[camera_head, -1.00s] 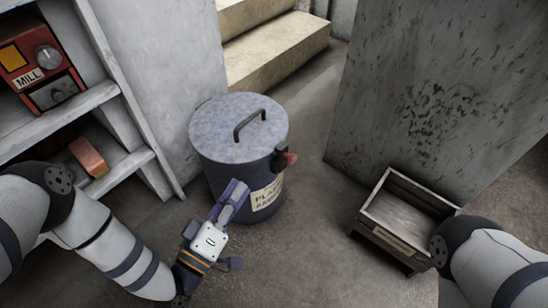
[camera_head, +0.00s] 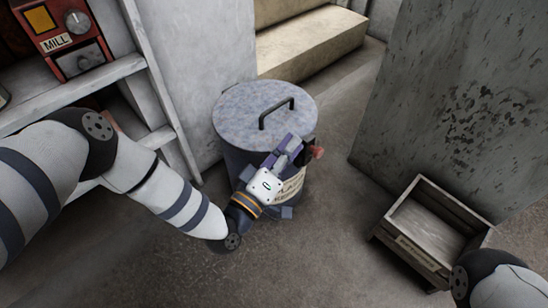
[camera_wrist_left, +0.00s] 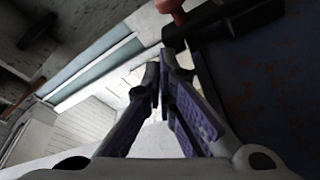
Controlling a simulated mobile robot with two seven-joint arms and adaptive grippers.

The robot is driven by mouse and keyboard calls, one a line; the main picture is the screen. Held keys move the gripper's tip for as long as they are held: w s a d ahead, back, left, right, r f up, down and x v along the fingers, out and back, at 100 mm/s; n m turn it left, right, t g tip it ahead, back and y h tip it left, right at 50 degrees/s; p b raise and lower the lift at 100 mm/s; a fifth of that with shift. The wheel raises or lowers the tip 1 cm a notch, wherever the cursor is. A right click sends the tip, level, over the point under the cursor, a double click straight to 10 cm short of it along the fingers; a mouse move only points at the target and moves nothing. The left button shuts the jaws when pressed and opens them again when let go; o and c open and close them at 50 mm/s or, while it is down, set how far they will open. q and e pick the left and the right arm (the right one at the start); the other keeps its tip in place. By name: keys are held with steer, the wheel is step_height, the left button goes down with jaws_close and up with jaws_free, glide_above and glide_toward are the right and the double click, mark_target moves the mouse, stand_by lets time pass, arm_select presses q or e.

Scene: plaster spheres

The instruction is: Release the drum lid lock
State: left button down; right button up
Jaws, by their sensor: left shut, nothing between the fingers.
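The drum (camera_head: 240,165) is dark blue with a speckled grey-blue lid (camera_head: 250,108) and a dark handle (camera_head: 277,111) on top. The lid lock, with a red knob (camera_head: 317,152), sits at the drum's right side near the rim. In the left wrist view the red knob (camera_wrist_left: 171,6) is at the top edge, beside a dark bar (camera_wrist_left: 222,22). My left gripper (camera_head: 293,143) is shut and empty in front of the drum, just left of the knob. Its purple-padded fingers (camera_wrist_left: 162,78) meet below the knob in the wrist view. It hides part of the drum's label. My right gripper is out of view.
A shelf (camera_head: 150,70) with a red MILL box (camera_head: 66,38) stands at the left. A wooden crate (camera_head: 425,225) lies on the floor at right, by a large grey stained block (camera_head: 465,100). Pale steps (camera_head: 310,45) are behind the drum. Floor between drum and crate is clear.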

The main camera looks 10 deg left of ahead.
arm_select(q)
steer(key=shift+d+f, duration=0.3)
steer(key=shift+d, duration=0.25)
steer(key=shift+d+f, duration=0.25)
steer(key=shift+d, duration=0.25)
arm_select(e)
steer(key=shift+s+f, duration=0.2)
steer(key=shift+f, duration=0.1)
arm_select(q)
steer(key=shift+s+d, duration=0.1)
steer(key=shift+s, duration=0.05)
steer(key=shift+s+d+f+m, duration=0.1)
steer(key=shift+d+m, duration=0.05)
steer(key=shift+m, duration=0.35)
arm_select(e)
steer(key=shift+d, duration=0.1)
